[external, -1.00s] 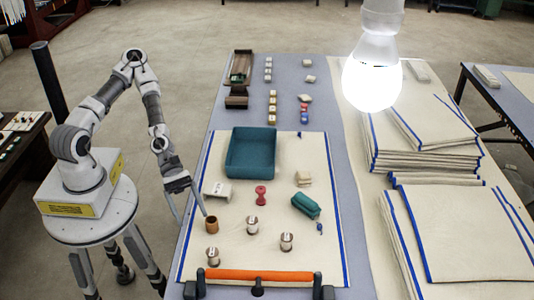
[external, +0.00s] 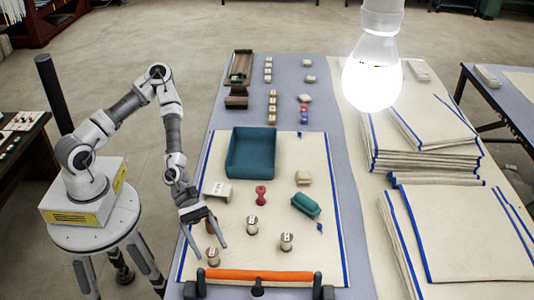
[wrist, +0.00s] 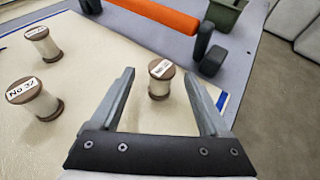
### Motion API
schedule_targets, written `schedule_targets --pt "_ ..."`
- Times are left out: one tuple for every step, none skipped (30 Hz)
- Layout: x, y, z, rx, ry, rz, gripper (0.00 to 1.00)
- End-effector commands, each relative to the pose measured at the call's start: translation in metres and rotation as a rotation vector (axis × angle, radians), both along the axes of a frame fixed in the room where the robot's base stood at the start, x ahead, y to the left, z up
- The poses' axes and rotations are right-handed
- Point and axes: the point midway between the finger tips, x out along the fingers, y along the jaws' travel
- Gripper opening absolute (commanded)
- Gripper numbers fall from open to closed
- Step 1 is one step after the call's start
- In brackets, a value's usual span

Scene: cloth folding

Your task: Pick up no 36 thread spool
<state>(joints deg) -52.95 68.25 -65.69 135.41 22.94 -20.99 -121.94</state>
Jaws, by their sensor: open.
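A spool of pale thread with brown ends (wrist: 160,80) stands upright between and beyond my finger tips in the wrist view. Its label is turned and its last digit is hard to read. In the external view this spool (external: 212,258) stands at the front left of the cream cloth. My gripper (external: 211,250) is open and empty, with its fingers pointing down over the spool. A spool labelled No 37 (wrist: 36,100) stands at the left in the wrist view. Another spool (wrist: 43,44) stands behind it, its label not readable; it also shows in the external view (external: 286,242).
An orange roller (external: 258,275) on dark posts lies along the front edge, close to the spool. A brown cup (external: 211,224) is partly hidden behind my gripper. A teal tray (external: 251,153), a red spool (external: 261,195) and a teal roll (external: 306,205) lie farther back.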

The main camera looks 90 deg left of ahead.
Motion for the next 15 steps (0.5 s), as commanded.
schedule_targets --pt "0.003 -0.004 -0.004 0.002 -0.001 -0.001 0.79" --pt "0.004 -0.006 -0.004 0.002 -0.001 -0.001 0.79" --pt "0.005 -0.007 -0.005 0.001 -0.001 0.0 0.79" --pt "0.005 -0.008 -0.005 0.001 -0.001 0.001 0.79" --pt "0.006 -0.009 -0.005 0.001 -0.001 0.001 0.79" --pt "0.006 -0.01 -0.005 0.001 -0.001 0.001 0.79" --pt "0.007 -0.011 -0.006 0.001 -0.001 0.001 0.79" --pt "0.008 -0.012 -0.008 0.001 -0.002 0.0 0.79" --pt "0.009 -0.014 -0.01 0.002 -0.002 -0.001 0.79" --pt "0.01 -0.017 -0.012 0.002 -0.001 -0.001 0.79" --pt "0.011 -0.02 -0.015 0.002 -0.001 -0.002 0.79" --pt "0.013 -0.024 -0.018 0.002 -0.002 -0.003 0.79" --pt "0.015 -0.027 -0.021 0.002 -0.002 -0.003 0.79" --pt "0.017 -0.03 -0.023 0.003 -0.004 -0.003 0.79" --pt "0.019 -0.034 -0.025 0.002 -0.004 -0.003 0.79"
